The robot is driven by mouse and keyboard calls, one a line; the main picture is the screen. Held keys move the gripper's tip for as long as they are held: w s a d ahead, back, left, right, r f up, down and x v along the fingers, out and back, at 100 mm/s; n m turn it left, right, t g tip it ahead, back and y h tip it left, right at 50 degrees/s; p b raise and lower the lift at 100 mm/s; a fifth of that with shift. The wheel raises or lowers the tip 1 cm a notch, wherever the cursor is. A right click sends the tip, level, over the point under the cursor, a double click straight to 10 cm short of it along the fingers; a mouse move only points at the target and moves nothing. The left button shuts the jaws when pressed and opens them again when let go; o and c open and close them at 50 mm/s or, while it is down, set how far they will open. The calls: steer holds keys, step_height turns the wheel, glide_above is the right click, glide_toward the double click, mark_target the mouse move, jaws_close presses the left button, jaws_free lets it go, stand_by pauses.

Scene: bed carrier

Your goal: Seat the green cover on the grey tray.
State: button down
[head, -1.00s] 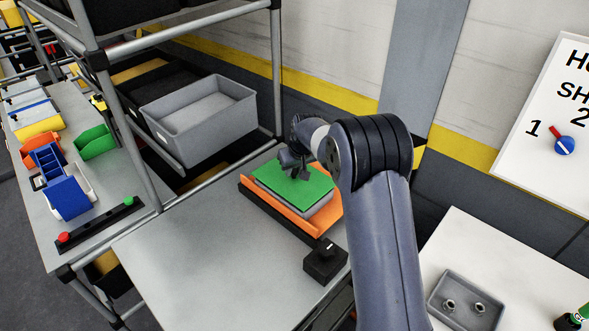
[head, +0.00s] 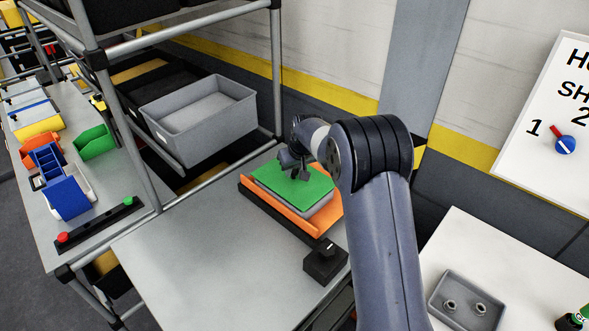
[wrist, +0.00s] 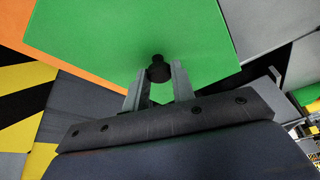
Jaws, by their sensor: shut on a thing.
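The green cover (head: 291,190) lies over the grey tray (head: 318,212), which sits in an orange holder (head: 270,208) on the grey table. The tray's rim shows along the cover's front and right side. I cannot tell whether the cover is fully down on the tray. My gripper (head: 297,174) is above the cover's middle. In the wrist view my gripper (wrist: 157,85) is shut on the black knob (wrist: 158,68) that stands up from the green cover (wrist: 150,30). The wrist view hides the tray under the cover.
A black box with a switch (head: 325,262) stands on the table in front of the holder. A shelf post (head: 277,75) rises behind, and a large grey bin (head: 200,125) sits on the rack at left. The table's front left is clear.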

steer(key=shift+f+b, duration=0.55)
steer(key=shift+f, duration=0.25)
steer(key=c, duration=1.1)
jaws_free()
steer(key=shift+r, duration=0.1)
steer(key=b+v, duration=0.1)
steer(key=v, duration=0.9)
steer(key=shift+s+r+b, duration=0.15)
steer(key=shift+r+b, duration=0.2)
steer(key=p+x, duration=0.2)
steer(key=x, duration=0.8)
steer(key=shift+f, duration=0.35)
steer(key=shift+r, duration=0.35)
